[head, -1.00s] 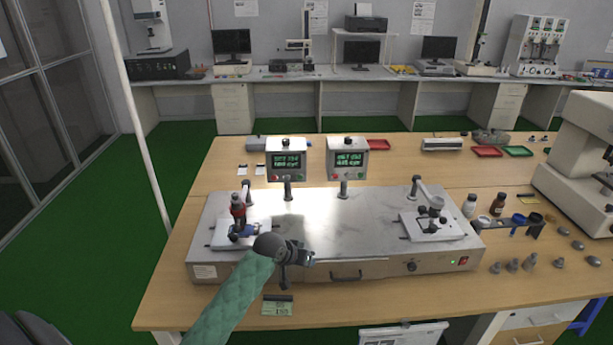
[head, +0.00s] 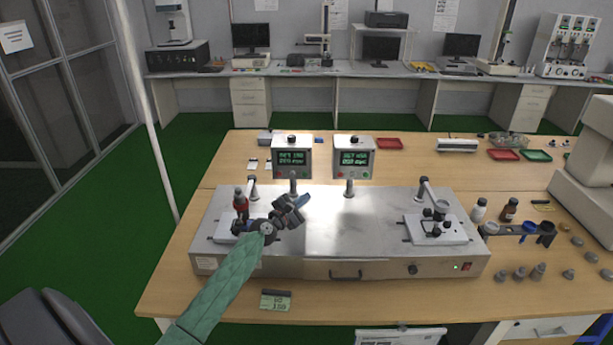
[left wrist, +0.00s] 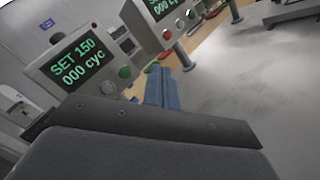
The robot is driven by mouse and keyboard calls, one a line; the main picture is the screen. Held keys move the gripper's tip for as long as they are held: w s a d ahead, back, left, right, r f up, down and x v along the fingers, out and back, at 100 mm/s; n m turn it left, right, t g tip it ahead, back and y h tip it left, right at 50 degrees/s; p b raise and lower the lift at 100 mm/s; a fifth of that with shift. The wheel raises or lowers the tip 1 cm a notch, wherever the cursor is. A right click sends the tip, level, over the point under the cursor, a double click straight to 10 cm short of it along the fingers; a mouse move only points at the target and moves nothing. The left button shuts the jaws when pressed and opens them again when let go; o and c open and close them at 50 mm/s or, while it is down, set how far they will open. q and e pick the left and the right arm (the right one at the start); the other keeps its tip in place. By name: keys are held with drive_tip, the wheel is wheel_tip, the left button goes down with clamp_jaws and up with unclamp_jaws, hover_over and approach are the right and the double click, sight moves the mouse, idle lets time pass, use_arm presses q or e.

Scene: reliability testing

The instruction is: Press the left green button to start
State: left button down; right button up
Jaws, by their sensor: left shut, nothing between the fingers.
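The left control box (head: 292,157) stands on a post at the back of the steel test bench. In the left wrist view its screen (left wrist: 78,57) reads "SET 150" and "000 cyc". Its green button (left wrist: 124,72) is at the right of the lower face, with a red button (left wrist: 107,88) to its left. My left gripper (head: 303,200) is shut and empty, in front of and below this box, apart from it. Its blue fingers (left wrist: 161,88) point toward the area right of the box. My right gripper is not in view.
A second control box (head: 354,157) stands to the right. Bottles and metal parts lie at right. The bench middle is clear.

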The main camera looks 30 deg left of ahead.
sight(305, 174)
use_arm(q)
drive_tip(key=shift+a+r+n+y, duration=0.15)
drive_tip(key=shift+n+y, duration=0.1)
drive_tip(key=shift+n, duration=0.4)
drive_tip(key=shift+a+r+n+y, duration=0.15)
drive_tip(key=shift+n+y, duration=0.1)
drive_tip(key=shift+n, duration=0.4)
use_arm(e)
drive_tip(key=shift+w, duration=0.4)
use_arm(q)
drive_tip(key=shift+a, duration=0.1)
